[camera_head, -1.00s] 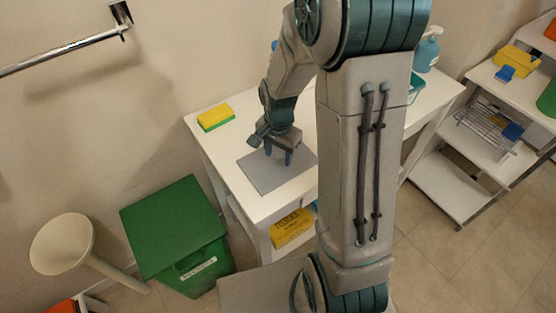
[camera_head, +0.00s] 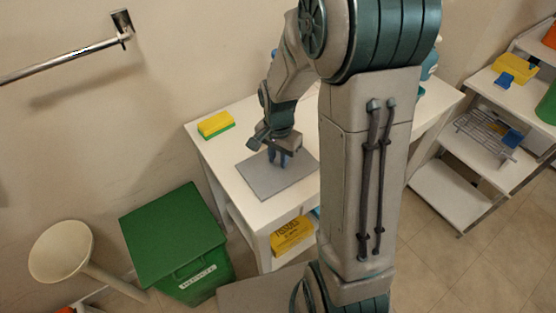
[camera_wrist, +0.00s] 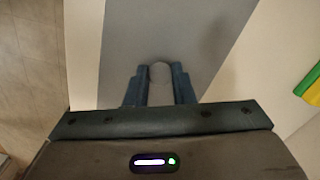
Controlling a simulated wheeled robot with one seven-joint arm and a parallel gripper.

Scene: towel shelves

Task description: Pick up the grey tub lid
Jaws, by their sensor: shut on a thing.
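The grey tub lid (camera_head: 265,184) is a flat grey rectangle lying on the white table, near its front left end. In the wrist view the lid (camera_wrist: 150,30) spreads out ahead of the fingers. My gripper (camera_head: 278,160) points down at the lid's middle. In the wrist view my gripper (camera_wrist: 159,82) has its two blue fingers close together on a small round grey knob (camera_wrist: 160,72) on the lid. The lid looks flat on the table; I cannot tell any gap beneath it.
A yellow and green sponge (camera_head: 215,124) lies on the white table (camera_head: 235,205) behind the lid. A yellow box (camera_head: 292,236) sits under the table. A shelf unit (camera_head: 450,190) stands at the right.

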